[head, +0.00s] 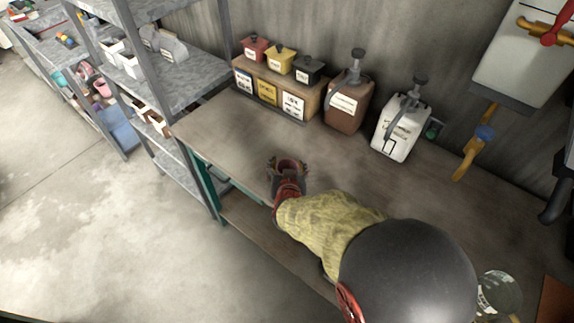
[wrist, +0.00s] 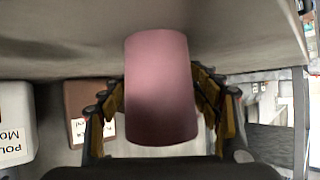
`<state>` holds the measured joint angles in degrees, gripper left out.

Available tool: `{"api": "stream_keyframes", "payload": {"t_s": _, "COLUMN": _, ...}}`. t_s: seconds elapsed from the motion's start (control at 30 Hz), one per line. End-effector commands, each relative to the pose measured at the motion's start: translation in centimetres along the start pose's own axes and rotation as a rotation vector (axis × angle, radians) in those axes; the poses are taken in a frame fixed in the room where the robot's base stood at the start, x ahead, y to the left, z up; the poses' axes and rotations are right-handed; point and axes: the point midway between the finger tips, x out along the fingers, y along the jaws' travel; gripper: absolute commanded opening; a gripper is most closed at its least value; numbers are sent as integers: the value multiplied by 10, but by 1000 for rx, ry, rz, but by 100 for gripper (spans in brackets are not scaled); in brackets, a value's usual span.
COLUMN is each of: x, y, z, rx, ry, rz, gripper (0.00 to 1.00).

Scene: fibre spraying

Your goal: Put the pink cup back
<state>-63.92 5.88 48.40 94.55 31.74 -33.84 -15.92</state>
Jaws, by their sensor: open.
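The pink cup (head: 289,166) is at my gripper, over the near left part of the workbench (head: 235,125). In the wrist view the cup (wrist: 160,90) fills the space between the yellow-padded fingers of my gripper (wrist: 162,92). One finger lies on each side of it. The jaws are open around the cup. I cannot tell whether the pads touch it, or whether it rests on the bench.
Along the wall stand a wooden rack (head: 270,100) with small red, yellow and black lidded pots, a brown pump bottle (head: 347,108) and a white pump bottle (head: 399,128). Grey metal shelves (head: 185,85) stand left. The bench between my gripper and the bottles is clear.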

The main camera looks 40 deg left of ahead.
Motion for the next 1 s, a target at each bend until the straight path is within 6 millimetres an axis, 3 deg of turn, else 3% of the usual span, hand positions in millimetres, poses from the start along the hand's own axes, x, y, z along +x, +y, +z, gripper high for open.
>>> {"api": "stream_keyframes", "payload": {"t_s": 0.37, "x": -6, "y": 0, "z": -4, "rx": 0, "ry": 0, "rz": -1, "gripper": 62}}
{"api": "stream_keyframes", "payload": {"t_s": 0.8, "x": -90, "y": -1, "z": -5, "rx": -1, "ry": 0, "rz": -2, "gripper": 62}}
{"api": "stream_keyframes", "payload": {"t_s": 1.0, "x": -115, "y": -1, "z": -4, "rx": -1, "ry": 1, "rz": -1, "gripper": 62}}
